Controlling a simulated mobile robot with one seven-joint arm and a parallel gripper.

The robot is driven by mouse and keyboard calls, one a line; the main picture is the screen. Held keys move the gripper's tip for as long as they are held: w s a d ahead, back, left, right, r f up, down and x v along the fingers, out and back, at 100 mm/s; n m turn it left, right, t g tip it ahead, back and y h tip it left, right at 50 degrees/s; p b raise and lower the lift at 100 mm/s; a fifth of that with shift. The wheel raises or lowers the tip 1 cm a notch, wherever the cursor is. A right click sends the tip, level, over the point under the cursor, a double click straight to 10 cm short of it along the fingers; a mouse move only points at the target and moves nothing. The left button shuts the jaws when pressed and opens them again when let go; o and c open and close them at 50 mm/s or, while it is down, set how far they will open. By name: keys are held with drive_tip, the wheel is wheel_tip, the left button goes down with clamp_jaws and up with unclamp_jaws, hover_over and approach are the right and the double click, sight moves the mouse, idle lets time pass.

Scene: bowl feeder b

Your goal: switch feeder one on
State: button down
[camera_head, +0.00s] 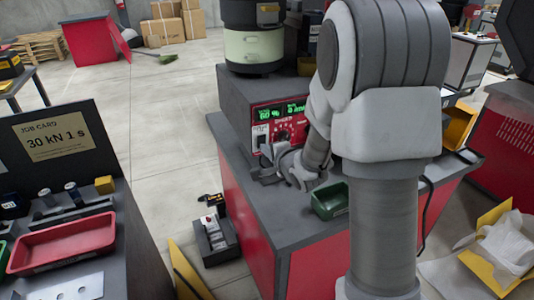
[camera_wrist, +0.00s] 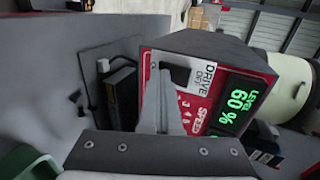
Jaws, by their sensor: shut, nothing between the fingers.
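The feeder's red control panel (camera_head: 283,128) faces my arm on the bench in the head view. The panel (camera_wrist: 196,114) fills the middle of the wrist view. Its green display (camera_wrist: 238,102) reads "LEVEL 60 %". A white label reading "DRIVE ON/OFF" (camera_wrist: 206,80) sits beside a dark switch (camera_wrist: 180,75). My gripper (camera_wrist: 160,75) is shut and empty, with its fingertips close to the switch. I cannot tell whether they touch it, or which way the switch is set. In the head view my gripper (camera_head: 266,153) is low in front of the panel's left side.
A round feeder bowl (camera_head: 253,48) stands on the grey housing. A green tray (camera_head: 330,200) lies on the bench right of my gripper. A black box with a cable (camera_wrist: 122,92) is beside the panel. A job card (camera_head: 54,136) and red tray (camera_head: 62,243) are on the left bench.

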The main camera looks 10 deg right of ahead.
drive_tip(key=shift+r, duration=0.1)
drive_tip(key=shift+r+p, duration=0.85)
drive_tip(key=shift+s+f, duration=0.1)
